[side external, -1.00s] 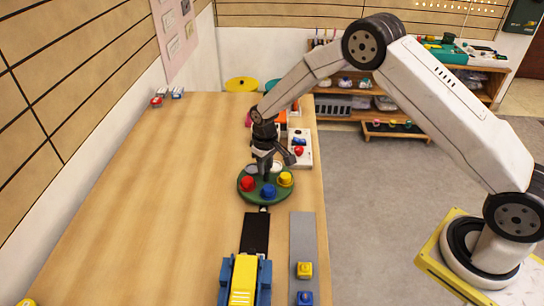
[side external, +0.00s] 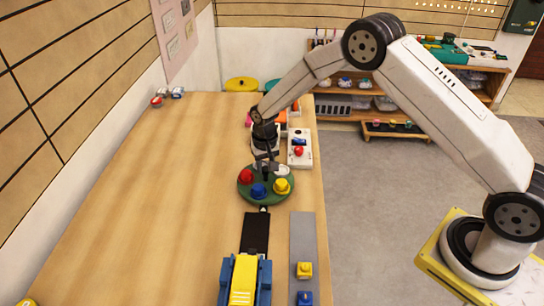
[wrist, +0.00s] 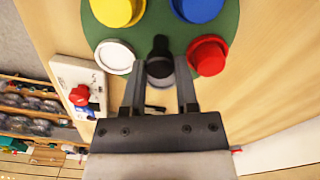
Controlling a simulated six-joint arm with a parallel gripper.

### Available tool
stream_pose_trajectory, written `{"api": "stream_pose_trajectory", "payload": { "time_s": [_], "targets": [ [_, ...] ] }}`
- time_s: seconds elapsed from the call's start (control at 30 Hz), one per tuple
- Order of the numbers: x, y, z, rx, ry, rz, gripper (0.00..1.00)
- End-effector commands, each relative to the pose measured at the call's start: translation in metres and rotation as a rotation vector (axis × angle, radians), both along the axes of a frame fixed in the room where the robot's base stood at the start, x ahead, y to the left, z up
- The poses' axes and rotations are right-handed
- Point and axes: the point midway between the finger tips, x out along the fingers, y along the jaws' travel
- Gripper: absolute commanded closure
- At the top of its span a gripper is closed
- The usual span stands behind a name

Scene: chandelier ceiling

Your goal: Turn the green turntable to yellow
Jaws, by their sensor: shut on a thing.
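The green turntable (side external: 262,201) lies on the wooden table and carries a red piece (side external: 246,176), a blue piece (side external: 258,191), a yellow piece (side external: 282,186) and a white one (side external: 281,171). Blue is at the front, slightly left, and yellow is at front right. A small dark marker (side external: 264,209) sits at the turntable's front edge. In the wrist view, the turntable (wrist: 150,30) shows a black upright knob (wrist: 160,48). My gripper (wrist: 160,68) is shut on this knob, one finger on each side. The arm partly hides the turntable's back in the side view.
A white box with a red button (side external: 299,150) stands behind and right of the turntable. A black strip (side external: 256,232) leads to a blue and yellow device (side external: 245,280) in front. A grey strip (side external: 303,235) holds a yellow block (side external: 304,269) and a blue block (side external: 305,298). The table's left is mostly clear.

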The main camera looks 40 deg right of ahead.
Motion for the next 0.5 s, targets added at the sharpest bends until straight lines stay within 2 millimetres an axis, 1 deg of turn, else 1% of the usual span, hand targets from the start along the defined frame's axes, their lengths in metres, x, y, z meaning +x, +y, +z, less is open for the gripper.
{"api": "stream_pose_trajectory", "payload": {
  "time_s": [0.5],
  "targets": [
    [0.0010,0.0001,0.0014,0.000,-0.003,-0.257,1.00]
  ]
}}
